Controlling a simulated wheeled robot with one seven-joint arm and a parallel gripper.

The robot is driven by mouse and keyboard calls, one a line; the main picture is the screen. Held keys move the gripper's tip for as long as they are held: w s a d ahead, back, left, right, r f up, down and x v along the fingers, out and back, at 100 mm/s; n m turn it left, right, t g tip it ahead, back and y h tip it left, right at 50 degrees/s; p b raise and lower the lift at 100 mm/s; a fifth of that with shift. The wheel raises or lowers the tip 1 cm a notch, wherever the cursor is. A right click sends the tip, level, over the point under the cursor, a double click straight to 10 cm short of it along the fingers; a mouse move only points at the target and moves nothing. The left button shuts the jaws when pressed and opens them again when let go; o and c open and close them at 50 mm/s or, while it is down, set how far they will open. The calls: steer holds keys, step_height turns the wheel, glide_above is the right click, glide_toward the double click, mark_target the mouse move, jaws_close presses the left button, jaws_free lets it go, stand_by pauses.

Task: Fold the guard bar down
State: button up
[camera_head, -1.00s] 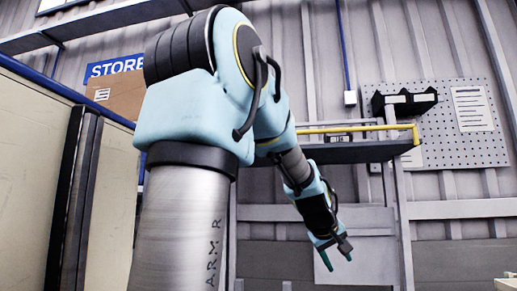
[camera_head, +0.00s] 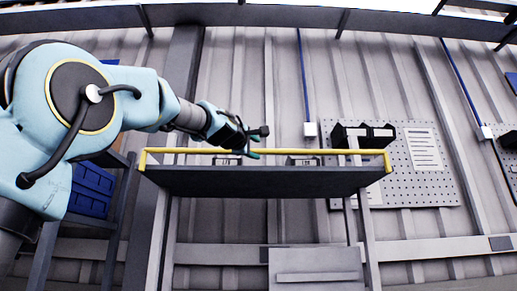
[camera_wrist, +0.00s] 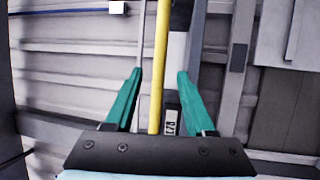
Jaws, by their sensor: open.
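The guard bar (camera_head: 330,152) is a yellow rail running along the front of a dark raised shelf (camera_head: 270,182). It stands up above the shelf edge, with a short yellow upright at each end. My gripper (camera_head: 257,143) is at the bar, left of its middle, coming in from the left. In the wrist view the bar (camera_wrist: 161,30) runs lengthwise between the two green fingers of my gripper (camera_wrist: 160,75). The fingers are open, with a gap showing on both sides of the bar. I cannot tell whether the palm touches it.
Small labelled items (camera_head: 302,161) sit on the shelf behind the bar. A pegboard (camera_head: 437,165) and a black bin rack (camera_head: 363,136) are on the wall to the right. Blue crates (camera_head: 91,190) stand in a rack at left. The space in front of the shelf looks clear.

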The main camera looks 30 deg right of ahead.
mark_target(262, 150)
steer(key=p+x, duration=0.2)
steer(key=x, duration=0.1)
steer(key=p+x, duration=0.2)
steer(key=x, duration=0.1)
steer(key=shift+s+d+r, duration=0.1)
steer(key=shift+r, duration=0.15)
steer(key=shift+w+d+f+p, duration=0.1)
steer(key=shift+w+d+p, duration=0.25)
steer(key=shift+d+p, duration=0.1)
jaws_close()
stand_by(0.9)
